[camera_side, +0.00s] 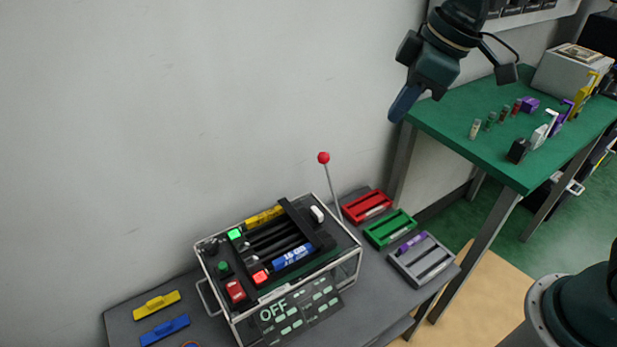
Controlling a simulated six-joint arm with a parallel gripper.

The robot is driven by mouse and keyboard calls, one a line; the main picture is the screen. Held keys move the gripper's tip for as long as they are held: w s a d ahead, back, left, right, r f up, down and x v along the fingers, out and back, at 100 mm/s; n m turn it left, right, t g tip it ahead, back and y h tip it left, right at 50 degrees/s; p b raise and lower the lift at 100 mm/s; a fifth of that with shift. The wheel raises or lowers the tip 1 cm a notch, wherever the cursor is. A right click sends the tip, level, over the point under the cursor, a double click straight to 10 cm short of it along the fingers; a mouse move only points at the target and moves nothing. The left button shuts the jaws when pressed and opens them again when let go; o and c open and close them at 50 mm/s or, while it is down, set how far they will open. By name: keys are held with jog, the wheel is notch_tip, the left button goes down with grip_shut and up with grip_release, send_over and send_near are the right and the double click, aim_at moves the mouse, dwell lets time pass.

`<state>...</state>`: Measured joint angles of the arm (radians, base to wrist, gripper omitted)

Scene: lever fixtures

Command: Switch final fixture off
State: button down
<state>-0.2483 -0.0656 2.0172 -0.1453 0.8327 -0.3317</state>
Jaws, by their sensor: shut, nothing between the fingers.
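The fixture (343,259) is a metal-framed box on a dark grey table, low in the middle of the view. A thin lever with a red ball knob (323,158) rises from its right back side, close to upright with a slight lean to the left. A dark panel (285,312) on its front reads OFF. My gripper (402,106) hangs high, up and to the right of the red knob and well apart from it. Its fingers are shut, point down-left, and hold nothing.
The fixture's top carries a green button (223,267), a red switch (235,291) and a blue marker (293,256). Red (367,206), green (390,229) and grey trays (423,262) lie to its right. A green table (450,128) with small items stands at right.

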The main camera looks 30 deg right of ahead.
jog(key=w+a+f+n+g, duration=0.1)
jog(key=w+a+f+n, duration=0.25)
jog(key=a, duration=0.25)
jog(key=w+a+f+n+g, duration=0.1)
jog(key=w+a+f+n, duration=0.1)
jog(key=w+a+f, duration=0.35)
jog(key=n+g+y, duration=0.1)
jog(key=n+g, duration=0.1)
jog(key=n, duration=0.3)
send_over(233, 285)
jog(key=d, duration=0.4)
notch_tip(233, 285, down, 12)
jog(key=shift+a+f+m, duration=0.2)
jog(key=shift+m, duration=0.05)
jog(key=x, duration=1.2)
jog(key=shift+w+d+f, duration=0.15)
jog(key=shift+f, duration=0.85)
jog(key=shift+f, duration=0.1)
